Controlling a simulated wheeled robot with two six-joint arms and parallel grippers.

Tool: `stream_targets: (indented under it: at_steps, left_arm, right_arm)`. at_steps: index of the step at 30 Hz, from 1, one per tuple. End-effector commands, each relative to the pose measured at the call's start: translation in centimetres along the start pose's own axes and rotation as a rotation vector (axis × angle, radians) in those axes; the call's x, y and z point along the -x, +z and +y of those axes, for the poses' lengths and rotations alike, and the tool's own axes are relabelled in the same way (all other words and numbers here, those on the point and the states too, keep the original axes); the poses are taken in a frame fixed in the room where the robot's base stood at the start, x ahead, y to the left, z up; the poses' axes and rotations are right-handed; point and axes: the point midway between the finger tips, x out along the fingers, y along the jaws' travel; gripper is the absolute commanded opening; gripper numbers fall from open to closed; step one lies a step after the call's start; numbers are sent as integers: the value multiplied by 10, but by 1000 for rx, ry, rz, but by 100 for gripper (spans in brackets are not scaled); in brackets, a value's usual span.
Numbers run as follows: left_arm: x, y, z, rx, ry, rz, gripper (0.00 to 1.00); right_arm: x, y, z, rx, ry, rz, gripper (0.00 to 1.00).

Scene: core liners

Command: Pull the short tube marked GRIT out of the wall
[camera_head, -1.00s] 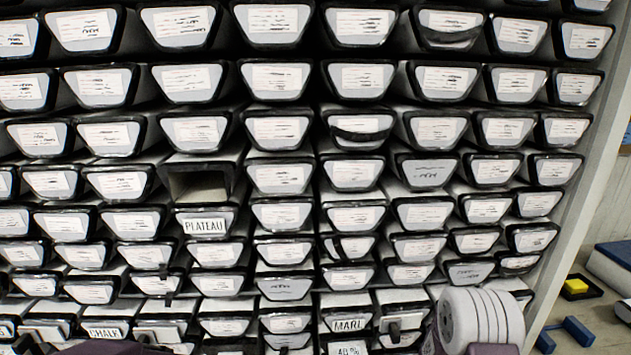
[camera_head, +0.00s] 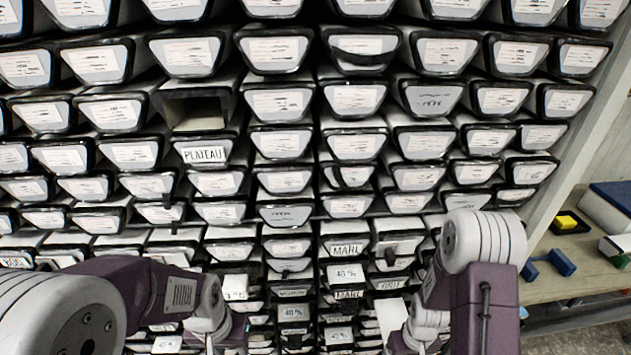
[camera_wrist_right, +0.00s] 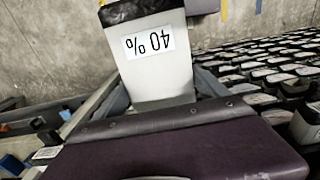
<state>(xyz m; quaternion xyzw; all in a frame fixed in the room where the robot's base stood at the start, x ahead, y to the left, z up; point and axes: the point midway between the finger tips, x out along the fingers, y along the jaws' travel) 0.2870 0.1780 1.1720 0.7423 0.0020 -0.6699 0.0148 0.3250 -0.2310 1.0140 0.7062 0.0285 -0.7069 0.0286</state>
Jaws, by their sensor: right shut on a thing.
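A small label that seems to read GRIT (camera_head: 388,284) shows low in the wall in the head view, left of my right arm; the print is small. In the right wrist view, my right gripper (camera_wrist_right: 165,108) is shut on a white tube (camera_wrist_right: 158,78) with a black end and a label reading 40 %, upside down in that view. Its fingers are mostly hidden behind the purple housing. In the head view a pale piece (camera_head: 392,318) shows by the right wrist. My left gripper (camera_head: 225,338) is low in the head view, its fingers not clear.
Rows of labelled tubes fill the wall, with one empty opening (camera_head: 196,110) above the PLATEAU label (camera_head: 203,151). A bench (camera_head: 575,270) with blue and yellow items stands at right.

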Motion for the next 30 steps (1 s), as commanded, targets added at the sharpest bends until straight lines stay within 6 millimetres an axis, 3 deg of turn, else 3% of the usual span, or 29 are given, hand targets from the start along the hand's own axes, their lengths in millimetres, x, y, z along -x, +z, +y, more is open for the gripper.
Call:
stream_targets:
  at_steps: [18, 30]
  left_arm:
    - [-8, 1, 0, 0, 0, 0, 36]
    - [32, -3, 1, 0, 0, 0, 36]
  right_arm:
    - [0, 52, 0, -1, 0, 1, 11]
    - [5, 62, 1, 1, 0, -1, 11]
